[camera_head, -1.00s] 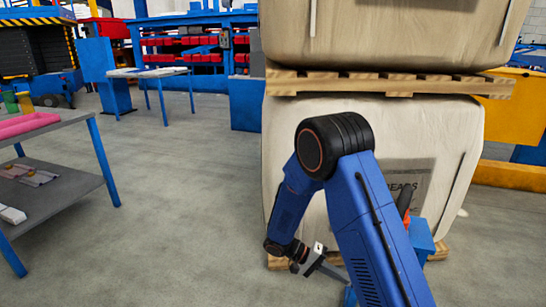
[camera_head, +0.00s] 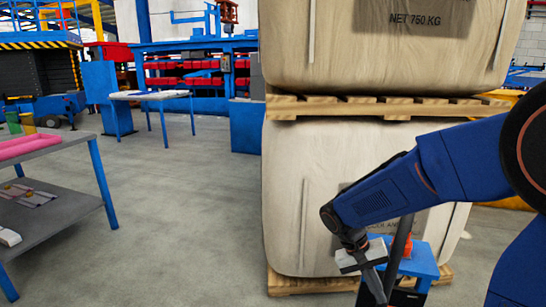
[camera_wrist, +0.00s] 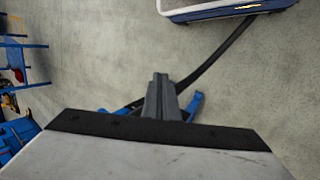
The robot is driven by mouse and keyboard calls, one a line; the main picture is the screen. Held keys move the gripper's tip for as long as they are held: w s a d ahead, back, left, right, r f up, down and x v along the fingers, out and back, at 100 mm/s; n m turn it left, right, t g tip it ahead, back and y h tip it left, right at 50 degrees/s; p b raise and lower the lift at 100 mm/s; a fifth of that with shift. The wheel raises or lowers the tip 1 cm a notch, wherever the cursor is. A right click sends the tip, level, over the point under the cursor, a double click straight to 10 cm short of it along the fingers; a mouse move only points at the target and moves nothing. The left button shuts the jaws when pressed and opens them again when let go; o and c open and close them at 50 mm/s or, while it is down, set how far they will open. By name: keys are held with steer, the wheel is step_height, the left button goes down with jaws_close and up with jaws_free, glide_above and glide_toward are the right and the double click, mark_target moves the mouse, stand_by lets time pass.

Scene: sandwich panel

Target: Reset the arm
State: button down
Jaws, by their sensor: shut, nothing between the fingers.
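My blue arm reaches in from the right edge of the head view and bends downward in front of the stacked big bags. My gripper (camera_head: 375,284) hangs at its end, pointing down, low in front of the lower bag (camera_head: 290,190). In the wrist view, the dark fingers of my gripper (camera_wrist: 162,98) lie together with nothing between them, above bare grey floor.
Wooden pallets (camera_head: 345,107) carry the two bags. A grey table with blue legs (camera_head: 75,190) stands at the left. A workbench (camera_head: 150,96) and blue shelving stand behind. The floor between the table and bags is clear.

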steer(key=s+r+n+t+y, duration=0.2)
steer(key=s+r+t+y, duration=0.3)
steer(key=s+r, duration=0.6)
steer(key=shift+s+d+n+t, duration=0.35)
steer(key=shift+s+t, duration=0.95)
steer(key=shift+s, duration=0.9)
steer(key=shift+r, duration=0.1)
